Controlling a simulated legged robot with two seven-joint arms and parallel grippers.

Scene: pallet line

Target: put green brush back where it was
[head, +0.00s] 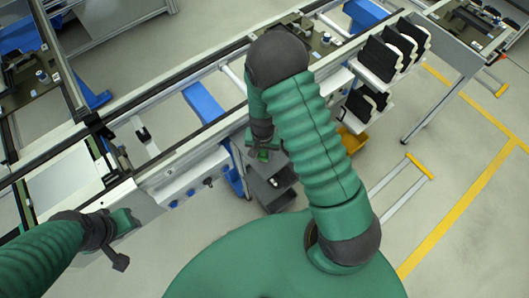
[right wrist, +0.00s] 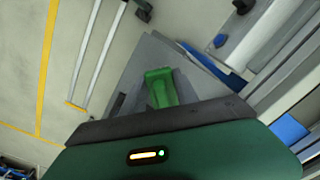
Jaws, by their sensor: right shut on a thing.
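My right gripper (head: 262,150) hangs over a grey bin unit (head: 268,186) at the side of the line. It is shut on the green brush (head: 268,155), of which only a small part shows in the head view. In the right wrist view the brush (right wrist: 160,88) shows as a bright green piece just beyond the dark wrist edge, in front of the grey bin unit (right wrist: 160,52). Whether the brush touches the unit I cannot tell. My left gripper (head: 118,240) is at the lower left beside the line's edge; its jaws are too unclear to read.
The conveyor frame (head: 190,75) runs diagonally across the back. Black bins (head: 380,58) hang on a rack at the upper right, with a yellow bin (head: 352,140) below. A yellow-handled cart frame (head: 400,180) stands right of the bin unit.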

